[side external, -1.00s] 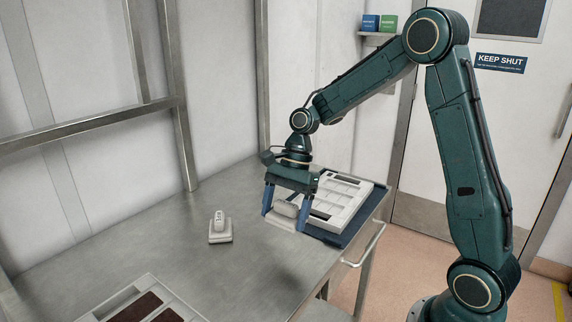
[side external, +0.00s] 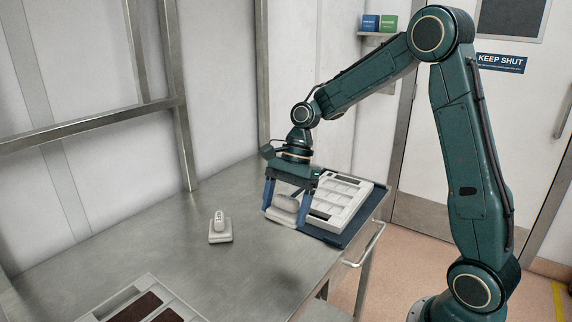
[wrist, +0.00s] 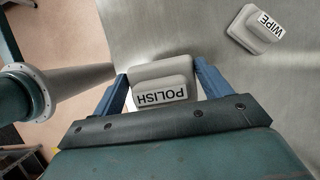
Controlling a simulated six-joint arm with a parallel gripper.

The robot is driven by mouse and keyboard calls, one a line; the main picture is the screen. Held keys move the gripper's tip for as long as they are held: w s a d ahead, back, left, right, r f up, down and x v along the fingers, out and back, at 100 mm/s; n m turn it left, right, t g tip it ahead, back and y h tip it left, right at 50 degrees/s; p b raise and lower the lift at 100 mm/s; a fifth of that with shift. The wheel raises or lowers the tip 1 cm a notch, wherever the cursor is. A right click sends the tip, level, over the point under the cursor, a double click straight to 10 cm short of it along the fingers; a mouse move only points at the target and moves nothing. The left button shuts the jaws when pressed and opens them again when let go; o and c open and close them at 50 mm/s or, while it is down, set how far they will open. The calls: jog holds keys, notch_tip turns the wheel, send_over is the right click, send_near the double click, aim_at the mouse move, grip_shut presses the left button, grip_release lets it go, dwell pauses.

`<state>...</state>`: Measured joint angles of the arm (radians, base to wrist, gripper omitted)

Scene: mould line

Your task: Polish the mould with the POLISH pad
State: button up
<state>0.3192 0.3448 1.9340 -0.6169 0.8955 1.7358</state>
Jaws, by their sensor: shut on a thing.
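The POLISH pad (wrist: 163,80) is a pale grey pad with a raised grip that bears a POLISH label in the wrist view. My gripper (side external: 285,205) is shut on its grip, with one blue finger on each side; the fingers also show in the wrist view (wrist: 160,92). In the side view the pad (side external: 284,209) hangs between the fingers, close to the mould's near left edge. The mould (side external: 341,203) is a white tray-like block with compartments, some dark, lying on a dark blue mat (side external: 345,238). My gripper partly hides its left side.
A WIPE pad (wrist: 256,29) stands on the steel table; it also shows in the side view (side external: 220,230). A pale tray with dark brown fillings (side external: 142,303) lies at the front left. The table (side external: 150,240) between them is clear. A rail (side external: 372,243) runs along its right edge.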

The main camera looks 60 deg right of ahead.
jog(key=s+d+m+t+h, duration=0.2)
jog(key=d+m+t+h, duration=0.2)
jog(key=d+m, duration=1.3)
jog(key=d, duration=0.3)
jog(key=shift+s+d+r+m, duration=0.3)
jog(key=shift+s+d+r, duration=0.05)
jog(key=shift+s+r, duration=0.05)
jog(key=shift+f, duration=0.25)
jog(key=shift+f, duration=3.15)
jog(key=shift+f, duration=0.6)
jog(key=shift+w+d+r, duration=0.1)
jog(key=shift+d, duration=1.4)
